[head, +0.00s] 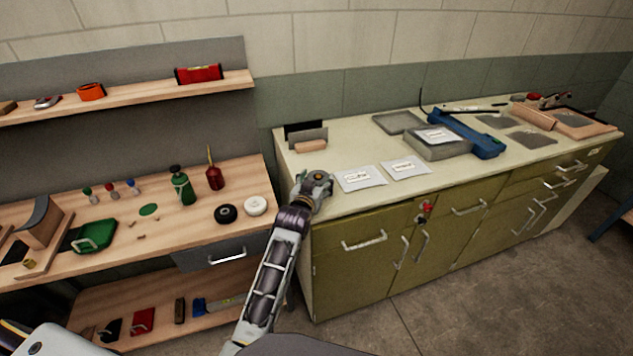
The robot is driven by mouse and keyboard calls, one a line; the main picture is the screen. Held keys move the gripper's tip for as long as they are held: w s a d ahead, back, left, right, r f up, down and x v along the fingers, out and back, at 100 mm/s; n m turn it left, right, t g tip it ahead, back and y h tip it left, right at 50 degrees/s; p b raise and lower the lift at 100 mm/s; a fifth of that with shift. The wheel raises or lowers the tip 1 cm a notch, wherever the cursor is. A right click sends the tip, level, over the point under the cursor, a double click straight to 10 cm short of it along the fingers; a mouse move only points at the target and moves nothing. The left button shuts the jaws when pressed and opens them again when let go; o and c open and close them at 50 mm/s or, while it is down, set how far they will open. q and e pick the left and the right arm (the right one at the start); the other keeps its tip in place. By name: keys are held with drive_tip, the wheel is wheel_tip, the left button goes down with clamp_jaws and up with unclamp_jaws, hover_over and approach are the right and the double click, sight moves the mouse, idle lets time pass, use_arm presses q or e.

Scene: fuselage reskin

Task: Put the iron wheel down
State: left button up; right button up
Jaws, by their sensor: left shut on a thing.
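My left gripper (318,186) is at the front left corner of the green cabinet's pale worktop, seen from above and behind. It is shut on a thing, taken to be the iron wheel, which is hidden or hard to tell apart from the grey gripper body. I cannot tell whether it touches the worktop. A black wheel (225,213) and a white wheel (255,205) lie side by side on the wooden bench to the left of the gripper. My right gripper is not in view.
The green cabinet (365,275) carries two white labelled packets (360,178), a grey box (438,146) and a blue tool (480,143). The wooden bench (190,230) holds a green bottle (182,187), a red oil can (214,172) and a green case (94,236).

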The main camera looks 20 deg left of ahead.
use_arm(q)
drive_tip(key=o, duration=1)
drive_tip(key=shift+f, duration=0.15)
drive_tip(key=o, duration=0.5)
drive_tip(key=shift+r, duration=0.2)
drive_tip(key=shift+s+r, duration=0.3)
drive_tip(key=shift+s, duration=1.35)
drive_tip(key=shift+s+r, duration=0.3)
drive_tip(key=shift+s, duration=1.3)
drive_tip(key=shift+s+r, duration=0.3)
drive_tip(key=shift+s, duration=1.35)
drive_tip(key=shift+s+r, duration=0.25)
drive_tip(key=shift+s, duration=0.7)
drive_tip(key=shift+o, duration=0.5)
